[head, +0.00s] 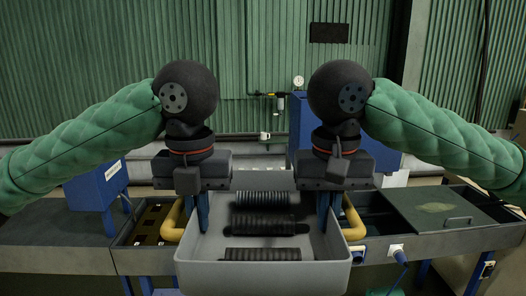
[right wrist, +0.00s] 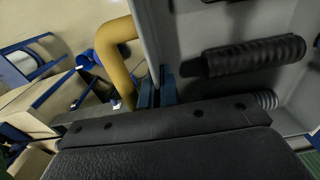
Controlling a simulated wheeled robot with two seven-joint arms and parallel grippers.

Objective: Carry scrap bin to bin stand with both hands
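The scrap bin (head: 265,275) is a grey open tray with yellow side handles, in the middle of the head view. Several dark ribbed hose pieces (head: 262,227) lie in it. My left gripper (head: 203,212) points down at the bin's left wall, its blue fingers at the rim. My right gripper (head: 328,210) is at the right wall in the same way. In the right wrist view, its blue fingers (right wrist: 157,92) sit closely on both sides of the bin wall, beside the yellow handle (right wrist: 117,48). The bin looks level; I cannot tell what is under it. I cannot identify the bin stand.
Grey benches flank the bin; the right one has a green lid (head: 437,207) with a handle. A blue box (head: 97,187) stands on the left bench.

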